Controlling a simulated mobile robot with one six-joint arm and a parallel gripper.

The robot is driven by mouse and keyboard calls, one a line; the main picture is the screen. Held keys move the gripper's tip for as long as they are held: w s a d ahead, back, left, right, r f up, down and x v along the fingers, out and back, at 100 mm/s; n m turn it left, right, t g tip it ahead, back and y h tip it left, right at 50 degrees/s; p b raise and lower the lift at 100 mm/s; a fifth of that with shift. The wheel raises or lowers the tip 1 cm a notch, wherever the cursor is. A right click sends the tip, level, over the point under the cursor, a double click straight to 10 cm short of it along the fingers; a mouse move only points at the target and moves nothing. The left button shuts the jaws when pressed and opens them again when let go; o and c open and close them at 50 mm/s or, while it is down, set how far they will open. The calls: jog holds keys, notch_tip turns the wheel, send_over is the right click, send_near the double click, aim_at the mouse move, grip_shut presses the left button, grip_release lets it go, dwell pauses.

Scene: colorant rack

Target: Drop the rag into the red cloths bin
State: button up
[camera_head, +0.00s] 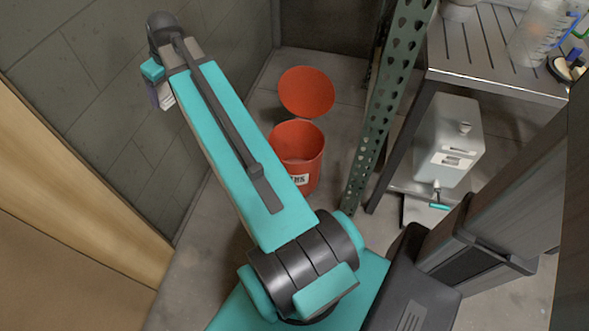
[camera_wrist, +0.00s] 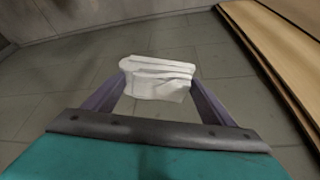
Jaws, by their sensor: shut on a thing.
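A folded white rag (camera_wrist: 157,78) is held between the fingers of my gripper (camera_wrist: 155,85) in the wrist view, above a grey tiled floor. In the head view my gripper (camera_head: 160,93) is mostly hidden behind my arm at the upper left, close to the grey block wall. The red cloths bin (camera_head: 312,165) stands on the floor to the right of my arm, partly covered by it, with part of a white label showing. Its round red lid (camera_head: 306,92) is up behind the open mouth. The rag is apart from the bin, to its left in the picture.
A green perforated rack post (camera_head: 378,120) stands just right of the bin. Further right are a metal slatted shelf (camera_head: 490,45) and a pale jug (camera_head: 447,140) with a tap. A wooden panel (camera_head: 75,215) is at the left. Floor between wall and bin is clear.

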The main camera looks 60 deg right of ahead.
jog(key=s+d+f+b, duration=0.4)
jog(key=s+d+f, duration=0.1)
jog(key=d+f, duration=0.45)
jog(key=s+d+f+b, duration=0.45)
jog(key=d+f, duration=0.35)
jog(key=d, duration=0.2)
jog(key=s+d+f+m+b, duration=0.1)
jog(key=s+d+f+b, duration=0.7)
jog(key=s+d+f, duration=0.7)
jog(key=shift+s+d+f, duration=0.15)
jog(key=shift+s+f, duration=0.15)
jog(key=shift+f, duration=0.35)
jog(key=shift+f, duration=0.1)
jog(key=shift+f+b, duration=2.4)
jog(key=shift+f, duration=0.5)
jog(key=o, duration=1.1)
jog(key=shift+r, duration=0.15)
jog(key=p+v, duration=0.4)
jog(key=v, duration=0.9)
jog(key=shift+s+a+r+p, duration=0.15)
jog(key=shift+a+r+p, duration=0.1)
jog(key=shift+p, duration=0.15)
